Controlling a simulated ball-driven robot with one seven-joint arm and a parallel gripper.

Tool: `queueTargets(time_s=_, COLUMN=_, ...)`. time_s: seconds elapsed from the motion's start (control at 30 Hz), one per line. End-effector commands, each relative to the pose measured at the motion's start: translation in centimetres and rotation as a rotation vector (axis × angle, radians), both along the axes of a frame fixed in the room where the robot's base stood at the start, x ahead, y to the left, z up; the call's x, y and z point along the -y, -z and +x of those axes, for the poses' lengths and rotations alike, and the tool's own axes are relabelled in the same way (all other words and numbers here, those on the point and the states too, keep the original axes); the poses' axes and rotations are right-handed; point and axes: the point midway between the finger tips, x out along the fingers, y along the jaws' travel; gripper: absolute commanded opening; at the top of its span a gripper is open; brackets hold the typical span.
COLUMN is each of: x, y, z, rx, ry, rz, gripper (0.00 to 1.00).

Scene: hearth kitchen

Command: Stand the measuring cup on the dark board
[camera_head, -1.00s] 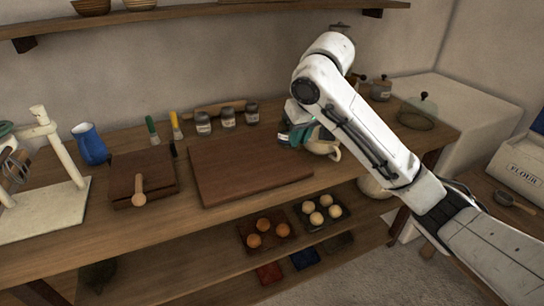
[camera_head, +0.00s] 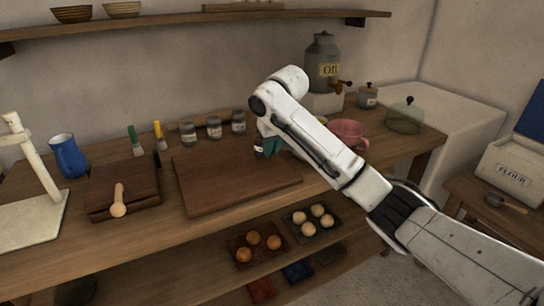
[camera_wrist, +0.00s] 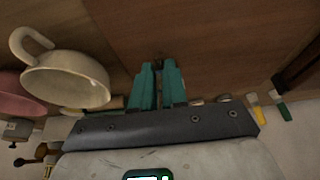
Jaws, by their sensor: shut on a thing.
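My gripper (camera_head: 268,148) is by the back right corner of the large dark brown board (camera_head: 235,185), with my arm reaching in from the right. In the wrist view its teal fingers (camera_wrist: 157,85) are close together. A small pale, shiny thing (camera_head: 258,149) shows at the fingertips, apparently the measuring cup; most of it is hidden and its tilt cannot be told. The large board (camera_wrist: 215,35) fills the upper right of the wrist view and is bare.
Several jars (camera_head: 214,128) line the back. A blue jug (camera_head: 68,155) stands left. An oil urn (camera_head: 322,65) and a glass dome (camera_head: 405,117) stand at the right.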

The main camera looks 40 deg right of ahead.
Motion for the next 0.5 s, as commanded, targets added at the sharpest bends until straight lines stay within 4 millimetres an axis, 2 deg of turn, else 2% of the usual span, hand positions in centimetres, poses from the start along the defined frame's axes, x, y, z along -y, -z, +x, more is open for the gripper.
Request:
queueTargets(time_s=0.1, x=0.0, y=2.0, z=-0.2, rx=-0.003, ry=-0.001, rz=0.0, gripper=0.0)
queueTargets(time_s=0.17, x=0.0, y=2.5, z=-0.2, rx=-0.002, ry=0.0, rz=0.001, gripper=0.0)
queueTargets(time_s=0.5, x=-0.1, y=2.9, z=-0.1, rx=-0.001, ry=-0.001, rz=0.002, gripper=0.0)
